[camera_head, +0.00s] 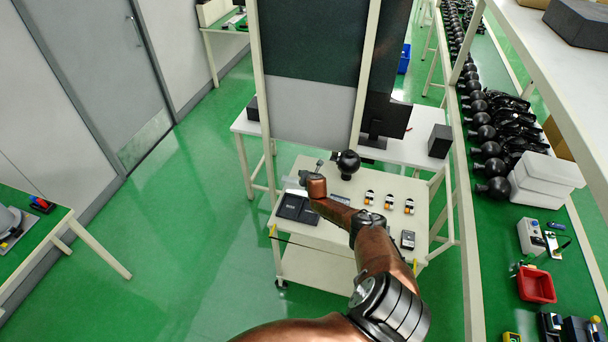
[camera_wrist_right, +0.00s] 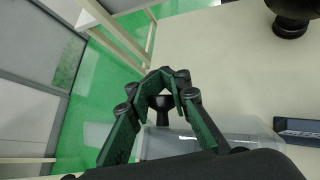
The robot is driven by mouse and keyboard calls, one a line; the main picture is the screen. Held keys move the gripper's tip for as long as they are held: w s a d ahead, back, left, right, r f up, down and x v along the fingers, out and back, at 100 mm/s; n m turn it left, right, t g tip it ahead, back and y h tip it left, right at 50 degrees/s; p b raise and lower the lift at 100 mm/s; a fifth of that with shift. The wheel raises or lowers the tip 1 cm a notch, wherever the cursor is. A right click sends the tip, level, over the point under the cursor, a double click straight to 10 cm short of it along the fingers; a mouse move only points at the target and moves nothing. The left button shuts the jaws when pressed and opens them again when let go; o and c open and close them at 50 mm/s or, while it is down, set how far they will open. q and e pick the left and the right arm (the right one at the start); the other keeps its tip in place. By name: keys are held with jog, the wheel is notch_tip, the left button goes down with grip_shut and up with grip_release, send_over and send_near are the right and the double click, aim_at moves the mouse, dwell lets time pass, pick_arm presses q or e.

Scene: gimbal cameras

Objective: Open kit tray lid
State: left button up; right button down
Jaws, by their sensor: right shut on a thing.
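The kit tray (camera_head: 297,208) is a dark, shallow box at the left end of the white cart top. Its grey, see-through lid (camera_wrist_right: 235,128) shows in the right wrist view, below and behind my fingers, with a black flared knob (camera_wrist_right: 163,103) between them. My right gripper (camera_wrist_right: 162,84) is shut on the knob. In the head view my right gripper (camera_head: 319,165) is small, at the tray's far side and partly hidden by my copper arm. I cannot tell how far the lid stands from the tray. My left gripper is not in view.
On the cart top (camera_head: 340,232) a black ball-shaped gimbal camera (camera_head: 348,164) stands just right of my gripper. Several small white-and-orange items (camera_head: 389,201) and a dark box (camera_head: 407,240) lie further right. A tall panel (camera_head: 310,110) rises behind the cart. A shelf rack stands at the right.

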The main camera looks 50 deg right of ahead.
jog(key=shift+s+d+f, duration=0.2)
jog(key=shift+s+d, duration=0.3)
jog(key=shift+s, duration=0.05)
dwell(0.4)
jog(key=c, duration=2)
grip_release()
jog(key=shift+s+d, duration=0.1)
jog(key=shift+c, duration=0.2)
jog(key=o, duration=0.3)
jog(key=shift+w+a+r, duration=0.1)
jog(key=shift+w+a, duration=0.2)
jog(key=v, duration=1.2)
jog(key=shift+a, duration=0.1)
jog(key=shift+c, duration=0.4)
